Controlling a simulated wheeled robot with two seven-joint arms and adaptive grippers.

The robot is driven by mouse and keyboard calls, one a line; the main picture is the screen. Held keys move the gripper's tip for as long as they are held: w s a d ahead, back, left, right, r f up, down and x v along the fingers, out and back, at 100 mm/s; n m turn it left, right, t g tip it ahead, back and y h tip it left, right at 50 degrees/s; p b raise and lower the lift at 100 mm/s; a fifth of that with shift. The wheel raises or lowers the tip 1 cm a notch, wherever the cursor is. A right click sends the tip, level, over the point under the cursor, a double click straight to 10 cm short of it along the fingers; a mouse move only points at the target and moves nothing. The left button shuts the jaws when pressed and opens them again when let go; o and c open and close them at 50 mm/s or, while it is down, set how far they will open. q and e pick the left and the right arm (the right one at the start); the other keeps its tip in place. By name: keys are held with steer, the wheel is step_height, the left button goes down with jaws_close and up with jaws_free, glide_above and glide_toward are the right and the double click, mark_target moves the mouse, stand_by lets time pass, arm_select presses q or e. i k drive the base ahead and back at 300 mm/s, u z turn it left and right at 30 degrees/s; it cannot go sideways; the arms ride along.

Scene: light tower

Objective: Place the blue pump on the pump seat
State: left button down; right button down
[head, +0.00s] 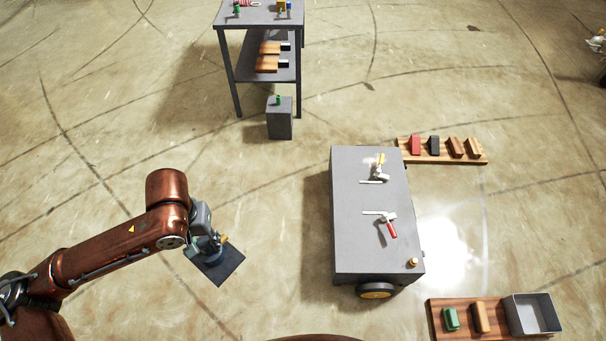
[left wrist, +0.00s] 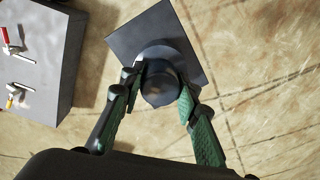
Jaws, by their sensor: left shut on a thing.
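My left gripper (head: 213,246) points down at the left of the head view, over a dark square plate (head: 225,271). In the left wrist view its green-padded fingers (left wrist: 160,100) are shut on a dark round body, which looks like the blue pump (left wrist: 158,85). In the head view the pump is mostly hidden by the gripper. The pump is over the middle of the plate, which looks like the pump seat; it also shows in the left wrist view (left wrist: 128,40). I cannot tell whether pump and plate touch. My right gripper is not in view.
A grey wheeled cart (head: 350,240) with valves on top stands right of the gripper. Wooden boards (head: 478,158) (head: 462,331) with coloured blocks lie at right, one beside a grey bin (head: 533,314). A shelf table (head: 262,17) and grey box (head: 280,121) stand at the back. Floor between is clear.

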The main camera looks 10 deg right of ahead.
mark_target(374, 197)
steer(key=z, duration=0.5)
steer(key=i, duration=0.65)
steer(key=z, duration=1.15)
steer(key=i, duration=0.3)
steer(key=z, duration=0.25)
